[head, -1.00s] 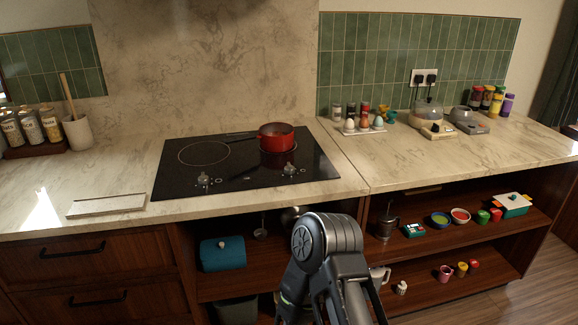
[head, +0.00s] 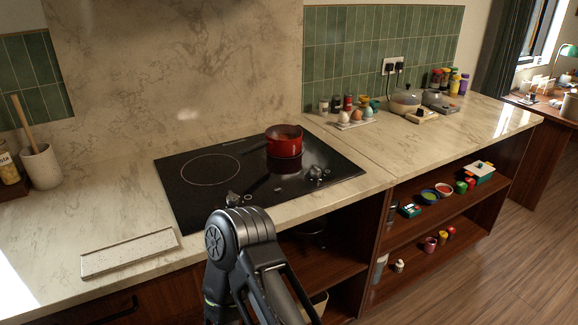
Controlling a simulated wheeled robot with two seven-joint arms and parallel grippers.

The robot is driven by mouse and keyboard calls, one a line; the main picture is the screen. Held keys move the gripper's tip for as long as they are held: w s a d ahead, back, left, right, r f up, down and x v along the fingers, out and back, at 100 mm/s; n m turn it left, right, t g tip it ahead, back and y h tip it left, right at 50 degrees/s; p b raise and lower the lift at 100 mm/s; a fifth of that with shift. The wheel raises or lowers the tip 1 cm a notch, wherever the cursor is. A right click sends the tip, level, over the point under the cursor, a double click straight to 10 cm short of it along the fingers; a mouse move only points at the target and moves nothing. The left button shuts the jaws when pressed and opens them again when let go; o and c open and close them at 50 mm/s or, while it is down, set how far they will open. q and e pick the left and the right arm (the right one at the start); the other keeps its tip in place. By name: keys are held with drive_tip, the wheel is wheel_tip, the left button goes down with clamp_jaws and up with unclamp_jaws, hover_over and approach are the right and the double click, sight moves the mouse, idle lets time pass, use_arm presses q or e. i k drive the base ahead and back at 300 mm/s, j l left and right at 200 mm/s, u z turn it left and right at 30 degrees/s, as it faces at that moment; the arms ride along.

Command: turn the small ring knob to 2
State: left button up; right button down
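The black cooktop (head: 185,205) is set in the marble counter. A large ring outline (head: 210,170) shows on its left side. A red pot (head: 284,146) stands at its back right and covers whatever ring is under it. Two knobs sit along the front edge: a left knob (head: 232,199), just above my arm's joint in the picture, and a right knob (head: 316,174), in clear view. Their number marks are too small to read, and I cannot tell which belongs to the small ring. One of my arms rises in front of the counter. Neither gripper shows.
A pale tray (head: 130,254) lies on the counter left of the cooktop. An egg holder (head: 352,123) and jars stand along the back right. Open shelves (head: 440,215) hold bowls and cups below. Counter right of the cooktop is clear at the front.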

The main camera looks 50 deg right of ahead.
sight(315, 172)
drive_tip(key=z, duration=3)
